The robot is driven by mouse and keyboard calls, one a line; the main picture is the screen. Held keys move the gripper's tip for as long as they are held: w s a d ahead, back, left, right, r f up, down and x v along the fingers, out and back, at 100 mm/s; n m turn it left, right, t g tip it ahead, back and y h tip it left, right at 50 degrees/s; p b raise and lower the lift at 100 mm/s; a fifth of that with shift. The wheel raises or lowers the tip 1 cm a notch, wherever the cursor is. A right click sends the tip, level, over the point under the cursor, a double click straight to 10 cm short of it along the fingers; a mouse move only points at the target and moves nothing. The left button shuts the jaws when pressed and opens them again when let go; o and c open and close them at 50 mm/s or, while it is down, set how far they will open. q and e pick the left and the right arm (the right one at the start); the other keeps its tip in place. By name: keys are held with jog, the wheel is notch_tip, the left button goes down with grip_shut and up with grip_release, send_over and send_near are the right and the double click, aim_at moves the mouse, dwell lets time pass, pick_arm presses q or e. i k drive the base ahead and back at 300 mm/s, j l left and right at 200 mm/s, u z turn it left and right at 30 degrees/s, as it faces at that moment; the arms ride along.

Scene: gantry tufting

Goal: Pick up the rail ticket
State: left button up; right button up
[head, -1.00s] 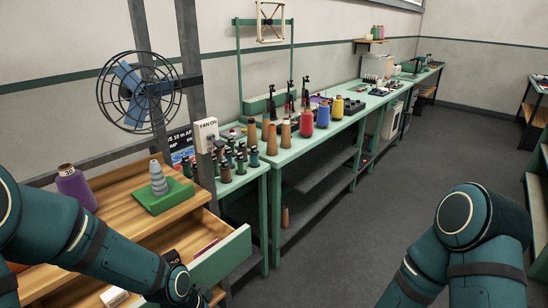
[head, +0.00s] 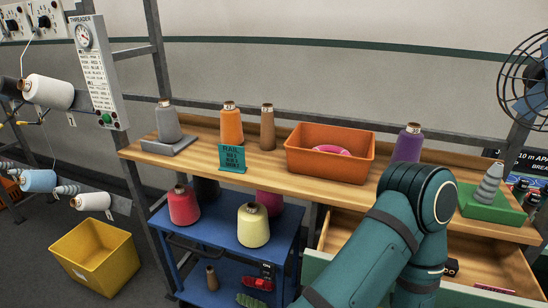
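The rail ticket is a small teal card (head: 232,158) with "RAIL" and a few lines of print. My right gripper is not in view.
An orange bin (head: 328,160) with a pink ring inside, a brown spool (head: 267,128) and a purple spool (head: 407,144) stand on the shelf. A blue cart (head: 222,232) with red and yellow spools stands below. A yellow crate (head: 95,262) is on the floor. The drawer (head: 500,262) is open.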

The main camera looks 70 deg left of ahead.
aim_at(232, 159)
jog(key=u, duration=2.55)
jog(key=z, duration=0.4)
jog(key=i+j+z, duration=0.1)
jog(key=j+z, duration=0.3)
jog(key=i+j+z, duration=0.1)
jog(key=j+z, duration=0.35)
jog(key=l, duration=0.1)
